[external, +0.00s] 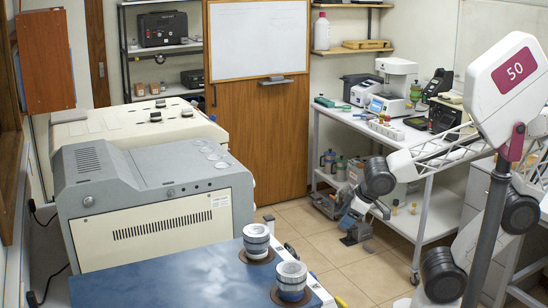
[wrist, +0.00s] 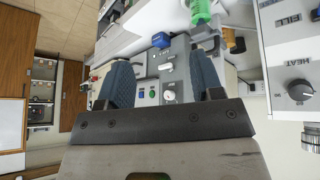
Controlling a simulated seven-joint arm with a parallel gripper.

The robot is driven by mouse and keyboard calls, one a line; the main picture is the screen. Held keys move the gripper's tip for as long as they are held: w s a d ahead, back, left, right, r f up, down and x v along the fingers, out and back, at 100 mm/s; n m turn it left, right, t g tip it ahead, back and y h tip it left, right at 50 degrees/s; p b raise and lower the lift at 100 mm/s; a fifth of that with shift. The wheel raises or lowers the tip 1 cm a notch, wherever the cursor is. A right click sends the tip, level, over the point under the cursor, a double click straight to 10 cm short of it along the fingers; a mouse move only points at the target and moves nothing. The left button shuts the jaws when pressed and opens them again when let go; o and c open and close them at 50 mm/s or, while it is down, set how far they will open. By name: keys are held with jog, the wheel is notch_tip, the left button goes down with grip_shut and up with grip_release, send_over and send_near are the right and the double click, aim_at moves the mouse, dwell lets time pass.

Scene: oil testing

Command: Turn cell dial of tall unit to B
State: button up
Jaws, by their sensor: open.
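My gripper (wrist: 164,80) is open in the wrist view, its two blue ridged fingers apart with nothing held between them. It also shows in the external view (external: 353,218), in front of the white bench's left end. Beyond the fingers is a grey unit with a round white gauge or dial (wrist: 168,95) and a green button. At the right edge of the wrist view, a pale panel (wrist: 285,60) carries a black round knob (wrist: 301,92) beside the word HEAT. I cannot make out a label for the cell dial or its letters, nor tell which unit is the tall one.
The white bench (external: 432,150) holds several instruments, including a white one (external: 396,72). Two large machines, one grey (external: 150,222) and one cream (external: 135,119), stand at left. A blue-topped table (external: 170,280) carries two striped cylinders.

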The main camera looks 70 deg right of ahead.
jog(key=s+a+r+n+t+y, duration=0.1)
jog(key=a+n+y, duration=0.7)
jog(key=a, duration=1.7)
jog(key=shift+s+r+n+t+y, duration=0.15)
jog(key=shift+s+n+t+y, duration=0.3)
jog(key=shift+t+y, duration=0.7)
jog(key=shift+a, duration=0.15)
jog(key=shift+x, duration=3.9)
jog(key=shift+c, duration=0.3)
jog(key=c, duration=0.9)
jog(key=shift+o, duration=0.2)
